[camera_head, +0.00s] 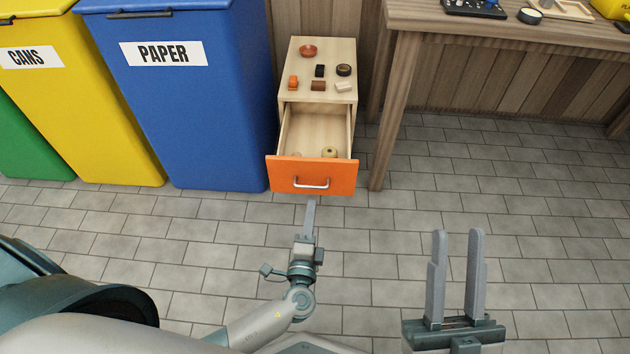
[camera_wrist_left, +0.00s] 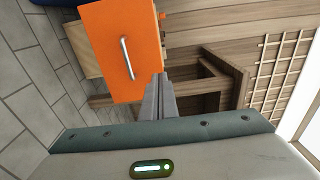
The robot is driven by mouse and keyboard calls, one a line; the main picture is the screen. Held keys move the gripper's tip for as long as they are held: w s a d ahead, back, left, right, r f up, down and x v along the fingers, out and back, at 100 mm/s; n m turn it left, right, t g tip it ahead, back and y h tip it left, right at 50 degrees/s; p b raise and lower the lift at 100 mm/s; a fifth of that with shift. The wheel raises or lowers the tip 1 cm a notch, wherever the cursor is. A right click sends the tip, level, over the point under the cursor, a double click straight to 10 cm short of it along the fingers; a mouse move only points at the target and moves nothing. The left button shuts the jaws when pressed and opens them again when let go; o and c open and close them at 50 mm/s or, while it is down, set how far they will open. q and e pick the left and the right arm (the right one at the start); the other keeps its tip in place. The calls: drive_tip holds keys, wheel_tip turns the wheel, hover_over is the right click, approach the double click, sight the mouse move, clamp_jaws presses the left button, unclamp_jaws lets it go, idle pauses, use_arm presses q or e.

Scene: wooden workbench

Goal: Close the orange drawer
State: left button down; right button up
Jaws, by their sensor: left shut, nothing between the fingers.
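The orange drawer (camera_head: 313,176) has a silver bar handle (camera_head: 312,183) and stands pulled out of a small light-wood cabinet (camera_head: 318,68). Inside the open drawer lies a small round tan thing (camera_head: 329,152). In the left wrist view the orange front (camera_wrist_left: 112,45) fills the upper middle, with its handle (camera_wrist_left: 127,58) to the left of my fingers. My left gripper (camera_head: 311,203) is shut and empty, just in front of the drawer front below the handle; I cannot tell whether it touches. My right gripper (camera_head: 459,235) is open and empty, over the floor to the right.
A blue paper bin (camera_head: 190,100) stands close left of the cabinet, with a yellow cans bin (camera_head: 85,110) beyond it. A wooden workbench (camera_head: 500,28) stands to the right, its leg (camera_head: 393,120) near the drawer. Several small items lie on the cabinet top. The tiled floor in front is clear.

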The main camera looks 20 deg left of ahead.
sight(311, 164)
use_arm(q)
drive_tip(key=shift+s+a+f+n+y, duration=0.4)
drive_tip(key=shift+s+a+y, duration=0.1)
drive_tip(key=shift+s, duration=0.1)
use_arm(e)
drive_tip(key=shift+s+f, duration=0.1)
use_arm(q)
drive_tip(key=shift+w+r, duration=0.1)
